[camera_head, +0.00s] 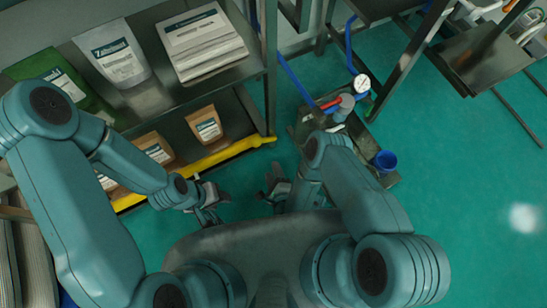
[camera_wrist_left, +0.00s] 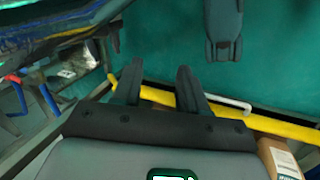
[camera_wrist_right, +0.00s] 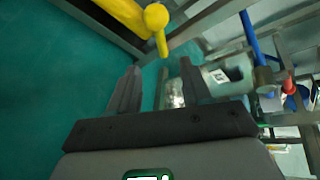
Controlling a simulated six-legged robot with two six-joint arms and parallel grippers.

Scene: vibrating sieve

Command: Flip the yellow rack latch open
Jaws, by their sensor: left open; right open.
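The yellow rack latch bar (camera_head: 232,150) runs along the low front edge of the shelf rack, ending near the rack's corner post. In the right wrist view a yellow bar (camera_wrist_right: 125,10) ends in a rounded knob with a short peg, above and apart from the fingers. In the left wrist view a yellow bar (camera_wrist_left: 275,127) crosses behind the fingers, with a pale rod beside it. My left gripper (camera_head: 210,200) is open and empty, just in front of the rack. My right gripper (camera_head: 272,185) is open and empty, to its right over the floor. Neither visibly touches the bar.
A low cart with blue hoses and a blue cup (camera_head: 384,160) stands right of the rack. Green floor (camera_head: 460,190) is clear at right.

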